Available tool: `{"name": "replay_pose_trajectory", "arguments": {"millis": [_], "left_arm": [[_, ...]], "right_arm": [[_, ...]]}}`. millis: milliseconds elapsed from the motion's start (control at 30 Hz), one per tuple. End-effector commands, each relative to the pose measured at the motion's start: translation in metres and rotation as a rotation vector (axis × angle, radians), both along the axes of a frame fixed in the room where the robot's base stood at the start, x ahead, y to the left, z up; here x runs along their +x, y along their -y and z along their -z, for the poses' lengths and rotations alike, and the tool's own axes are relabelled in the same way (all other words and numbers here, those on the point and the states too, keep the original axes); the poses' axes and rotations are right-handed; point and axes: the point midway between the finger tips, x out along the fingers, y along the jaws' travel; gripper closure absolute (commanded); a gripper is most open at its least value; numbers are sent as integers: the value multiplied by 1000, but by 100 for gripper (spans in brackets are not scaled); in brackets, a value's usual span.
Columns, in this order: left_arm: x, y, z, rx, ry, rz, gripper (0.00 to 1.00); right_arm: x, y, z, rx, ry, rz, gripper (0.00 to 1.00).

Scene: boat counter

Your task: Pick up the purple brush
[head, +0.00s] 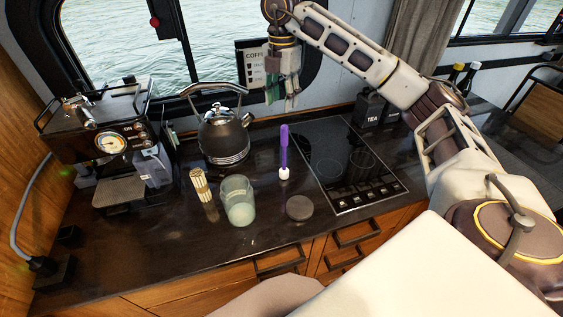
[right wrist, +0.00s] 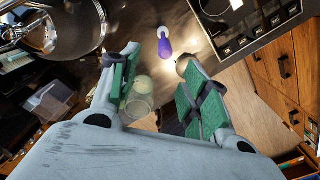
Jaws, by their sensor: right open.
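The purple brush (head: 284,148) stands upright on the dark counter, with its white end (head: 284,173) down, between the kettle and the cooktop. It also shows in the right wrist view (right wrist: 165,47), beyond the fingertips and between their lines. My right gripper (head: 283,92) is above and behind the brush, near the window wall, apart from it. In the right wrist view its green-padded fingers (right wrist: 161,60) are spread with nothing held between them. My left gripper is not in view.
A black kettle (head: 222,137) stands left of the brush. A glass cup (head: 238,201), a bundle of sticks (head: 201,185) and a dark round disc (head: 299,208) are in front. The cooktop (head: 345,165) is to the right, a coffee machine (head: 105,140) far left.

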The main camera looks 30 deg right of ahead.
Motion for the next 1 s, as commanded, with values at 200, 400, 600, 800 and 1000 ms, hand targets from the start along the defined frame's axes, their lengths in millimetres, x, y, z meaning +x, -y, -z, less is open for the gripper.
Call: {"name": "replay_pose_trajectory", "arguments": {"millis": [200,400,600,800,1000], "left_arm": [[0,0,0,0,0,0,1],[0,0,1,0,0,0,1],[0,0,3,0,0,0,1],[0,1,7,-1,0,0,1],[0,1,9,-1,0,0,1]], "right_arm": [[0,0,0,0,0,0,54],[0,0,3,0,-1,-1,54],[0,-1,13,1,-1,-2,54],[0,0,26,0,-2,-1,54],[0,0,39,1,-1,-1,54]]}}
